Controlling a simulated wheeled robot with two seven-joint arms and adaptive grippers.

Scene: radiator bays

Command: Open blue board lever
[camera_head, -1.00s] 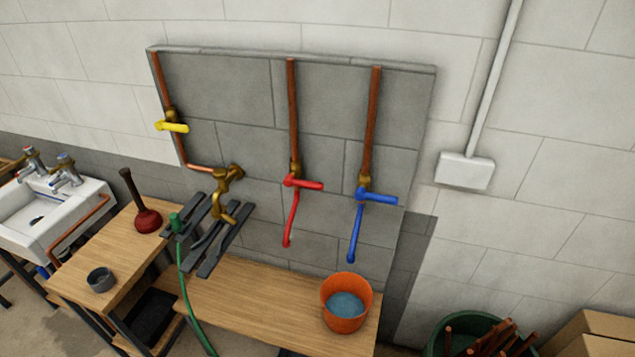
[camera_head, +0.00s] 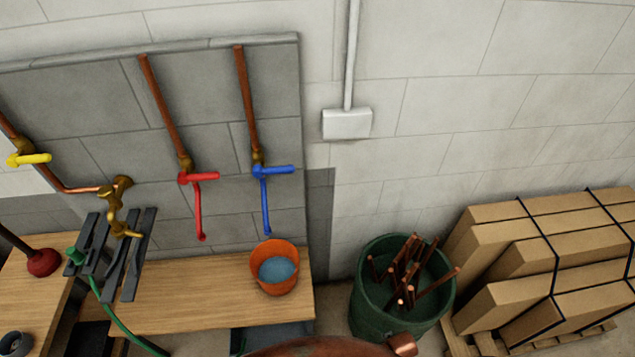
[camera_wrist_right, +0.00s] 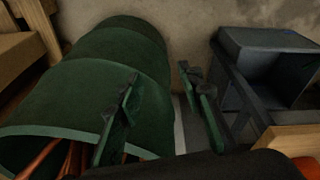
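The blue lever (camera_head: 278,170) sits on the brass valve of the rightmost copper pipe on the grey board (camera_head: 80,105). Its handle points right, about level, and a blue spout (camera_head: 266,208) hangs below it. Neither gripper shows in the head view. In the right wrist view my right gripper (camera_wrist_right: 158,95) has its two fingers apart with nothing between them. The green bin lies behind and left of the fingers there. The lever is not in the wrist view, and my left gripper is not in view.
The red lever (camera_head: 200,177) and yellow lever (camera_head: 30,159) are left of the blue one. An orange bucket (camera_head: 265,252) of water stands on the bench (camera_head: 180,290) below. A green bin (camera_head: 375,310) of copper pipes and strapped cardboard boxes (camera_head: 560,240) stand right.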

